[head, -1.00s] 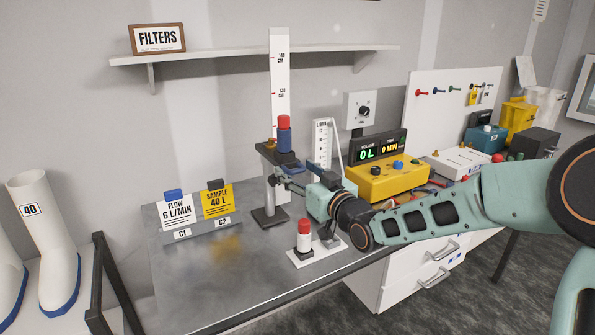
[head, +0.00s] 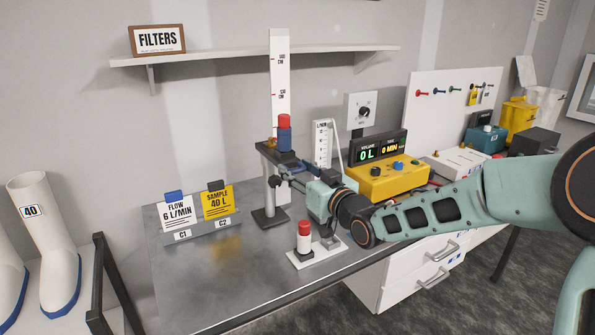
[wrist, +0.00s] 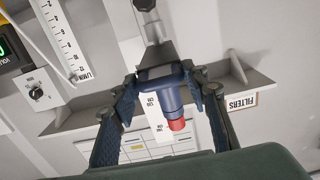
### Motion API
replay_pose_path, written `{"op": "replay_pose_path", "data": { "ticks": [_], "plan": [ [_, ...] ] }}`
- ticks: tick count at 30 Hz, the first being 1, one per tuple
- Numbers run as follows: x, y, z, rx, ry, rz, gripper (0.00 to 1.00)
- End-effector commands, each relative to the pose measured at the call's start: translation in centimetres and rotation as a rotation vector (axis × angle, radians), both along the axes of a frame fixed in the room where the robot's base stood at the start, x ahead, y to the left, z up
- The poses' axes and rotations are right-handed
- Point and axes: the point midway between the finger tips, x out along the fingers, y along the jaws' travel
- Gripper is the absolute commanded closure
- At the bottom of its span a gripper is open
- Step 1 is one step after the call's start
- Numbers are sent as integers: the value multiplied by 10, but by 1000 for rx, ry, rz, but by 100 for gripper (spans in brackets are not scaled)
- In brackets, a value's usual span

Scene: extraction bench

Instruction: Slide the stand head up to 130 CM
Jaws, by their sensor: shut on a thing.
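The stand (head: 269,216) stands upright on the bench, with a dark head (head: 268,151) on its grey post and a black knob at the post. The head carries a blue cylinder with a red cap (head: 284,130), also seen in the wrist view (wrist: 172,97). A white scale (head: 280,75) on the wall behind has red marks, the lower one reading 130 CM; the head shows below that mark. My gripper (head: 294,166) is at the right of the head. In the wrist view its fingers (wrist: 163,85) close on both sides of the dark head.
A flow tube (head: 321,145) and yellow control box (head: 385,181) stand right of the stand. Cards C1 and C2 (head: 199,232) are left. A shelf (head: 220,57) is above. The front left bench is clear.

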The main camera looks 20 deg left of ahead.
Motion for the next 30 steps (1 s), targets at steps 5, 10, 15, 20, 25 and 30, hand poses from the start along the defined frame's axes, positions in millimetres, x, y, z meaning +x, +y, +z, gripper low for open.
{"op": "replay_pose_path", "data": {
  "ticks": [5, 10, 15, 20, 25, 30],
  "plan": [
    [3, 1, 80, 23, -37, -3, 100],
    [2, 2, 116, 20, -32, -1, 100],
    [2, 2, 133, 19, -28, -1, 100],
    [2, 2, 135, 21, -27, -1, 100],
    [2, 2, 134, 21, -27, -1, 100],
    [2, 2, 133, 19, -25, -2, 46]
  ]
}}
